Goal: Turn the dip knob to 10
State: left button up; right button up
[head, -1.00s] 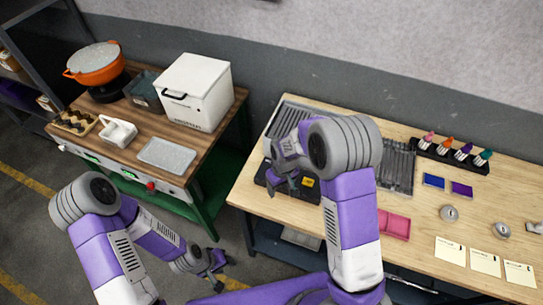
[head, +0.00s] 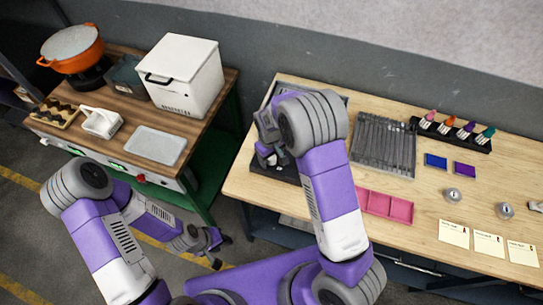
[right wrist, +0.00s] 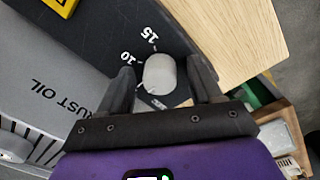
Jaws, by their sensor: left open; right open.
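The dip knob (right wrist: 160,75) is a pale grey round knob on a dark panel (right wrist: 100,35), with the printed marks 10 and 15 beside it in the right wrist view. My right gripper (right wrist: 162,68) is open, with one finger on each side of the knob. I cannot tell whether the fingers touch it. The knob's pointer is not clear to me. In the head view my right gripper (head: 268,160) is over the dark unit at the wooden table's left end, and hides the knob. My left gripper (head: 220,250) is open and low, away from both tables.
A grey tank face marked "RUST OIL" (right wrist: 50,95) lies beside the panel. On the wooden table are a ribbed grey tray (head: 384,147), a pink tray (head: 386,206) and several coloured items. A bench (head: 185,115) with a white box (head: 182,75) stands at left.

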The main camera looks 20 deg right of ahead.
jog(key=shift+c, duration=0.3)
jog(key=c, duration=1)
jog(key=m, duration=0.5)
jog(key=shift+m, duration=0.4)
jog(key=m, duration=0.5)
jog(key=shift+w+a+m+p, duration=0.1)
jog(key=shift+m+p, duration=0.25)
jog(key=shift+m, duration=0.05)
jog(key=o, duration=1.1)
jog(key=shift+c, duration=0.2)
